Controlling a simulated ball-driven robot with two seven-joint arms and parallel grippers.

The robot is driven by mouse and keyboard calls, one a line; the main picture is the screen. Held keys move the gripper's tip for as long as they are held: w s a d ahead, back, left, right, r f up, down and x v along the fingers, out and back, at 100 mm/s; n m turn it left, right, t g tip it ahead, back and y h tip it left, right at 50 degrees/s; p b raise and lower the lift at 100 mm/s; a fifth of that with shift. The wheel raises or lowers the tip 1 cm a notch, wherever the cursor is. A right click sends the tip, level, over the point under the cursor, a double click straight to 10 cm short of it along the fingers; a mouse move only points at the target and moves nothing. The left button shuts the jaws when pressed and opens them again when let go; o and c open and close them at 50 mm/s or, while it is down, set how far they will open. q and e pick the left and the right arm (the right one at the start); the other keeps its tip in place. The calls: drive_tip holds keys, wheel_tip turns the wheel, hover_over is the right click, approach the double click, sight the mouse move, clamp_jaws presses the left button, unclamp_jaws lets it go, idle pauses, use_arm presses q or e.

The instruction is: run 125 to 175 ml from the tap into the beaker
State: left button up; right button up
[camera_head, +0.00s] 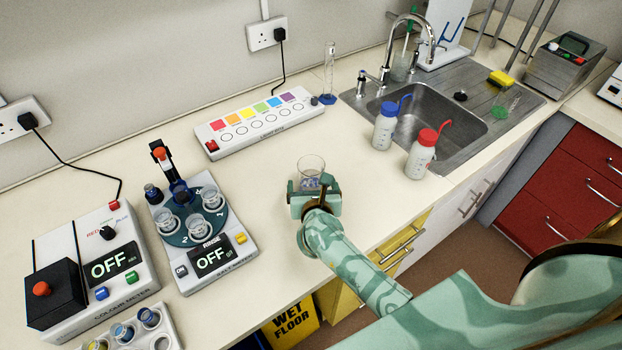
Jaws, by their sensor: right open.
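A clear glass beaker (311,165) stands on the bench in the middle of the view, left of the sink. My right gripper (314,190) is open at the beaker's near side. Its fingers cover the beaker's lower part, so I cannot tell whether they are around it or just in front. I cannot make out any liquid in the beaker. The chrome tap (405,22) arches over the back of the steel sink (440,108), with no water seen running. My left gripper is out of view.
A blue-capped bottle (385,130) and a red-capped bottle (421,158) stand at the sink's front left. A carousel machine (205,230) stands left. Bench between beaker and bottles is clear.

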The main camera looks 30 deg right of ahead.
sight(312, 185)
drive_tip(key=x, duration=0.3)
drive_tip(key=shift+w+d+f, duration=0.1)
drive_tip(key=shift+f, duration=0.05)
drive_tip(key=c, duration=1.1)
drive_tip(key=shift+r, duration=0.7)
drive_tip(key=s+d+r+p, duration=0.3)
drive_tip(key=s+d+r, duration=0.6)
drive_tip(key=s+r, duration=0.1)
drive_tip(key=shift+d+r+p, duration=0.35)
drive_tip(key=shift+d+r, duration=0.05)
drive_tip(key=shift+r, duration=0.5)
